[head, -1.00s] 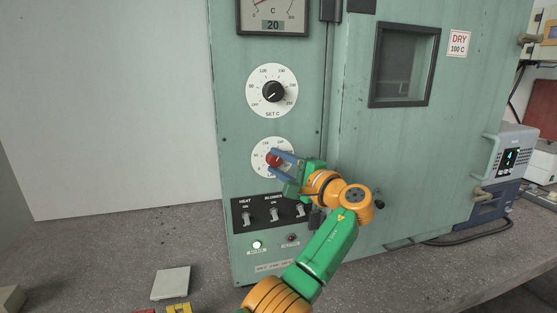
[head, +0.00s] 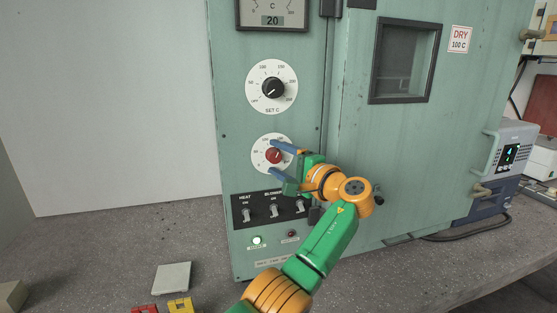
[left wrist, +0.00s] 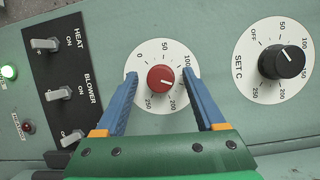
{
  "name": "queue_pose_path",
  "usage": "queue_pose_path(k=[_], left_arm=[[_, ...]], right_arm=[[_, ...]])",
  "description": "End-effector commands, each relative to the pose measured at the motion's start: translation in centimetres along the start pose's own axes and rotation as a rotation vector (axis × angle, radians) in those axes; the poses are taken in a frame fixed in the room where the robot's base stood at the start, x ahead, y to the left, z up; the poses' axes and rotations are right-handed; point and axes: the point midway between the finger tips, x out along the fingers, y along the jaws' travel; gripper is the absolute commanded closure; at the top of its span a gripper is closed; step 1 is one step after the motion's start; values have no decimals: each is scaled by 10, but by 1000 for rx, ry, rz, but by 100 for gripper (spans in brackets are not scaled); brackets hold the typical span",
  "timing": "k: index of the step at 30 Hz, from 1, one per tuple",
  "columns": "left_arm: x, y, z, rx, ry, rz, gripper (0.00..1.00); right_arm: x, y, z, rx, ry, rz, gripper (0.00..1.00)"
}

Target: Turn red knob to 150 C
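The red knob (head: 274,156) sits in a white dial on the green oven panel, below the black SET C knob. In the left wrist view the red knob (left wrist: 161,78) has a pale mark that seems to point right and slightly down, between 100 and 200. The 150 label is hidden by the right-hand finger. My left gripper (head: 271,157) is open, its blue fingers on either side of the knob and apart from it. In the left wrist view the gripper (left wrist: 161,76) shows clear gaps on both sides. My right gripper is not in view.
The black SET C knob (head: 273,87) is above. The HEAT and BLOWER switch panel (head: 271,207) is just below the gripper, with a lit green lamp (head: 257,240) under it. A grey square plate (head: 172,278) and yellow (head: 180,305) and red (head: 145,309) blocks lie on the bench.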

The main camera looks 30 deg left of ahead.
Motion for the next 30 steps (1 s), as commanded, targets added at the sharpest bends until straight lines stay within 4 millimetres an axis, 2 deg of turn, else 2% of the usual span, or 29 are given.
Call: queue_pose_path(k=[7, 15, 18, 30], left_arm=[[-6, 2, 0, 0, 0, 0, 29], [-60, 3, -1, 0, 3, -1, 29], [-69, 2, -1, 0, 1, 0, 29], [-71, 0, 0, 0, 0, 0, 29]], right_arm=[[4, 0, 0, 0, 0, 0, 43], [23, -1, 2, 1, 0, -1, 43], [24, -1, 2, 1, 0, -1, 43], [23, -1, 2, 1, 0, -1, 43]])
